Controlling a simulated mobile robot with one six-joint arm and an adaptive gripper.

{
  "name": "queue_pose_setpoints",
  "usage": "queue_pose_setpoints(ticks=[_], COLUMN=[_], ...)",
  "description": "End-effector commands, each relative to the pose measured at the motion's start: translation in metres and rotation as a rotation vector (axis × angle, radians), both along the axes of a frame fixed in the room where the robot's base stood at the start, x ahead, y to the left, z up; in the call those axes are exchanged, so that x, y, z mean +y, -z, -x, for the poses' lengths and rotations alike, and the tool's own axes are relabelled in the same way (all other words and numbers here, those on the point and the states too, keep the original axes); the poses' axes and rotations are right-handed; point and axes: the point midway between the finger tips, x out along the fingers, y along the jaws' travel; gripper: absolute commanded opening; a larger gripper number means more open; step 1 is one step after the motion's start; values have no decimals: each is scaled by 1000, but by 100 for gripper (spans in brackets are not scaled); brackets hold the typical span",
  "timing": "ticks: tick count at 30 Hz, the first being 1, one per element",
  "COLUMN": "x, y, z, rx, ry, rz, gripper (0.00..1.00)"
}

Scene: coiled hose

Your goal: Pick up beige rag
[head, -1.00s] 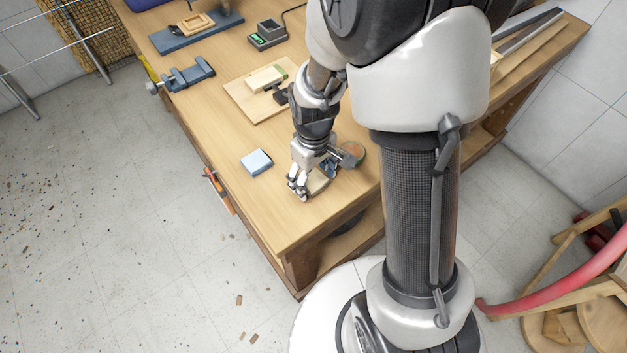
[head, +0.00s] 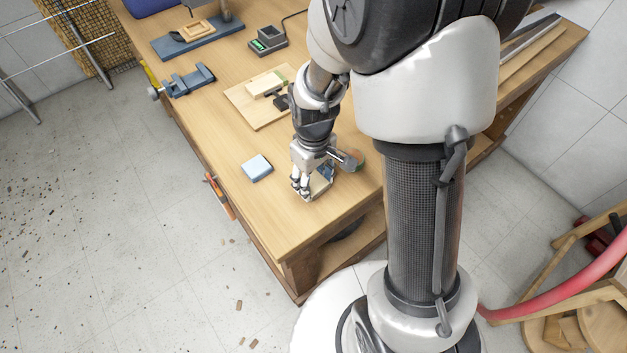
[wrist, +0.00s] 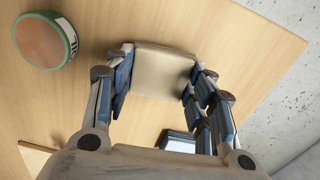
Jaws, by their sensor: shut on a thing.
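The beige rag (wrist: 160,72) is a flat, folded rectangle between my gripper's fingers in the wrist view. In the head view the rag (head: 319,186) is partly hidden behind the fingers near the workbench's front edge. My gripper (wrist: 157,82) is shut on the rag, with blue-padded fingers on its left and right sides. It also shows in the head view (head: 307,187), low over the bench (head: 285,217). I cannot tell whether the rag still touches the bench top.
A round green-rimmed tin (wrist: 45,40) stands close by. A board with a wooden block (head: 266,83), a blue vise (head: 188,80) and a small dark device (head: 267,40) are farther back.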

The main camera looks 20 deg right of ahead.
Motion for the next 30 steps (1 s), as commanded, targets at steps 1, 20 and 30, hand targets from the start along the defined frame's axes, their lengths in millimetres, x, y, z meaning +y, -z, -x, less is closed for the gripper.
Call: queue_pose_setpoints(ticks=[1, 20, 30], x=[0, 0, 0], y=[-11, -167, -187], z=[-1, -1, 0], rx=[-3, -4, 0], ry=[0, 0, 0], rz=[0, 0, 0], gripper=[29, 29, 29])
